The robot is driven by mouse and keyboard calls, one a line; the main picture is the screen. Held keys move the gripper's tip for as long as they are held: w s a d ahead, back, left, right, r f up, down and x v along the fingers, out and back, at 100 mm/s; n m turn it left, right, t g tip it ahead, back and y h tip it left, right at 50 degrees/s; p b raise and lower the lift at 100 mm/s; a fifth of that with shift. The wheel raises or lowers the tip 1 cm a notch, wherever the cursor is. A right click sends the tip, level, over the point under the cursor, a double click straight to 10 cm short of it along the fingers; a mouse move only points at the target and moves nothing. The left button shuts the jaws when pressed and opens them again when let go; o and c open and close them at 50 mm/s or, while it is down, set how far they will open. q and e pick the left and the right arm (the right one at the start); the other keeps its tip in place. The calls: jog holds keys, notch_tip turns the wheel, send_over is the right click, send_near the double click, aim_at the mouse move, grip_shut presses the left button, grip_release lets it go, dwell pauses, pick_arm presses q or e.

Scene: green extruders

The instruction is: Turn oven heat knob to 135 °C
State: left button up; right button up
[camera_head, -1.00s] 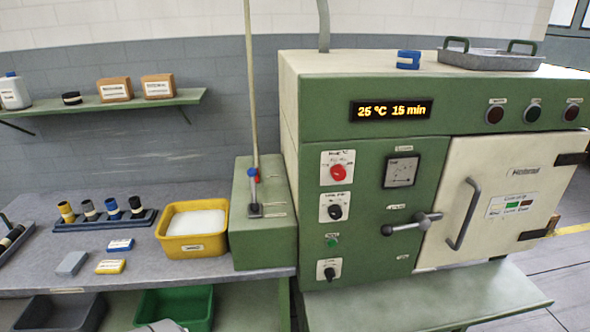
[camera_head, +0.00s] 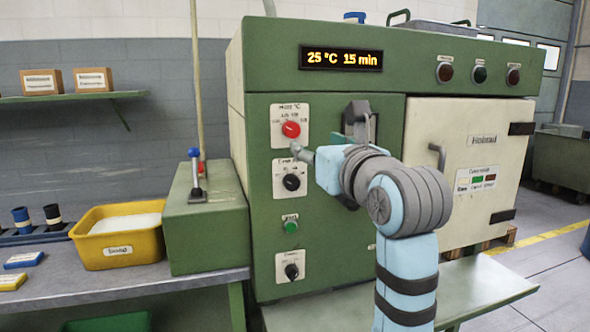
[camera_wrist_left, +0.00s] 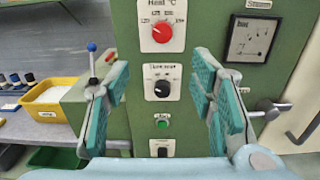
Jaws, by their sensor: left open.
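The red heat knob (camera_head: 291,129) sits on a white dial plate at the upper left of the green oven front. In the left wrist view the knob (camera_wrist_left: 162,32) is above and beyond the fingers; its pointer is too small to read. The display (camera_head: 341,58) reads 25 °C 15 min. My left gripper (camera_wrist_left: 161,95) is open and empty, its teal pads spread on either side of the black knob (camera_wrist_left: 162,88) below the heat knob in that view. In the head view this gripper (camera_head: 328,138) is right of the heat knob, partly hidden by its wrist. My right gripper is not seen.
The gauge (camera_wrist_left: 250,38) and latch handle (camera_wrist_left: 272,108) lie to the right. A lever box (camera_head: 205,225) and yellow bin (camera_head: 119,236) stand left of the oven.

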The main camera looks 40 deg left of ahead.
aim_at(293, 131)
pick_arm(q)
jog(key=p+x, duration=1)
jog(key=x, duration=0.4)
jog(key=shift+w+a+r+p, duration=0.1)
jog(key=shift+w+p, duration=0.2)
jog(key=shift+p, duration=0.05)
jog(key=shift+w+a, duration=0.1)
jog(key=shift+r, duration=0.15)
jog(key=shift+c, duration=0.4)
jog(key=c, duration=1.1)
